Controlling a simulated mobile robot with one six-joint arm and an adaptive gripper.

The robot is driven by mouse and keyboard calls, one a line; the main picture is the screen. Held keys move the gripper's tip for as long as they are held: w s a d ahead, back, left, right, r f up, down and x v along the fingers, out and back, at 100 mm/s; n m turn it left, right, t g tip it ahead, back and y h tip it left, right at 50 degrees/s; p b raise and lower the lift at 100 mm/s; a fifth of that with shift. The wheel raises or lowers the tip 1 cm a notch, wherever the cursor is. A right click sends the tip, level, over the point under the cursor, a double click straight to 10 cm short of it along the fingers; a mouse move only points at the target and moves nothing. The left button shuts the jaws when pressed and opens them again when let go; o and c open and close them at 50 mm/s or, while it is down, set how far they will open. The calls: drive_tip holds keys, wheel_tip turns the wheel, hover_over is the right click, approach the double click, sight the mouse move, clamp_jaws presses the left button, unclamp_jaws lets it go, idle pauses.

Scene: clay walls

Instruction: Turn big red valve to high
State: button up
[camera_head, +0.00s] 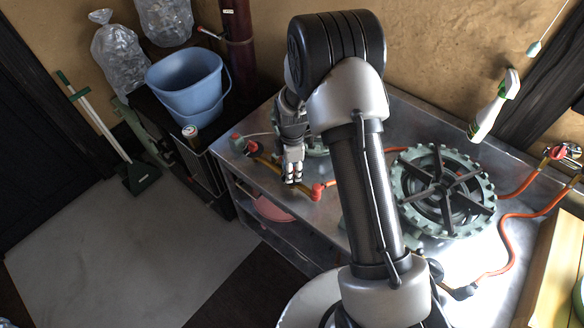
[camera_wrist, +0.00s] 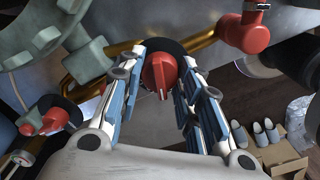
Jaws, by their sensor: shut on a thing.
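The red valve knob (camera_wrist: 160,76) sits on a round black base in the middle of the wrist view, with a ridge along its face. My gripper (camera_wrist: 158,72) has its blue-and-grey fingers on both sides of the knob and is shut on it. In the head view my gripper (camera_head: 292,176) is lowered at the front edge of the metal table, and the knob is hidden behind its fingers. The markings for the valve's settings cannot be made out.
A red fitting (camera_head: 318,192) and another red fitting (camera_head: 237,141) flank my gripper along the brass pipe. A large green burner (camera_head: 408,190) stands right of my arm on the metal table (camera_head: 385,133). A blue bucket (camera_head: 188,85) stands at the left.

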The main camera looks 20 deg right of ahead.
drive_tip(key=shift+n, duration=1.6)
drive_tip(key=o, duration=1.1)
drive_tip(key=shift+r, duration=4)
